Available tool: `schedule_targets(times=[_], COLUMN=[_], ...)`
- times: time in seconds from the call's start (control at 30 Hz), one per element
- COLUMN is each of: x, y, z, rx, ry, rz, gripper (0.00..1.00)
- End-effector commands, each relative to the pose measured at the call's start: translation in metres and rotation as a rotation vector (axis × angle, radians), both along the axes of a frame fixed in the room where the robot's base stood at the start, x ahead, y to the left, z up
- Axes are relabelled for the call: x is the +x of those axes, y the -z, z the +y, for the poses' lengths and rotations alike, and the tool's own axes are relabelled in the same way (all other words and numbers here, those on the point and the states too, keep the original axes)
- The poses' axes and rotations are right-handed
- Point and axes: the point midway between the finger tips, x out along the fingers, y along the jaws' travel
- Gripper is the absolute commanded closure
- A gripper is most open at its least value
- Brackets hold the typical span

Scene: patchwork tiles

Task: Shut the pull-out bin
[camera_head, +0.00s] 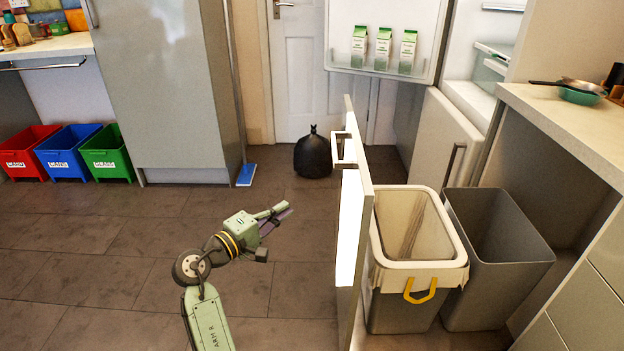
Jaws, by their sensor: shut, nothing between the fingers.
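The pull-out bin stands out from under the counter at the right. Its tall front panel (358,230) faces left and carries a bar handle (341,150) near its top. Behind the panel are a grey bin with a cream liner (416,278) and yellow tie, and a plain grey bin (497,280) beside it, both seemingly empty. My gripper (284,212) is shut and empty. It is to the left of the front panel, apart from it, in front of its outer face.
A fridge with its door (382,40) open stands behind the bin, cartons in its door shelf. A black rubbish bag (313,155) and a blue-headed broom (246,175) are on the floor further back. The tiled floor at left is clear up to the coloured crates (68,152).

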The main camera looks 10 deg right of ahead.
Motion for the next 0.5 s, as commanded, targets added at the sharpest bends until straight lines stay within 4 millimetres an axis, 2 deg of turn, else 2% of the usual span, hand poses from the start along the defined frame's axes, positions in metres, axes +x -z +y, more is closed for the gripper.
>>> schedule_targets(times=[0.1, 0.2, 0.37, 0.5], x=[-0.010, -0.010, 0.000, 0.014], y=[0.004, 0.006, 0.005, 0.005], z=[-0.020, -0.028, -0.047, -0.073], rx=[-0.033, -0.040, -0.039, -0.037], ry=[0.072, 0.090, 0.091, 0.090], rz=[0.048, 0.060, 0.059, 0.057], gripper=[1.00, 1.00, 1.00, 1.00])
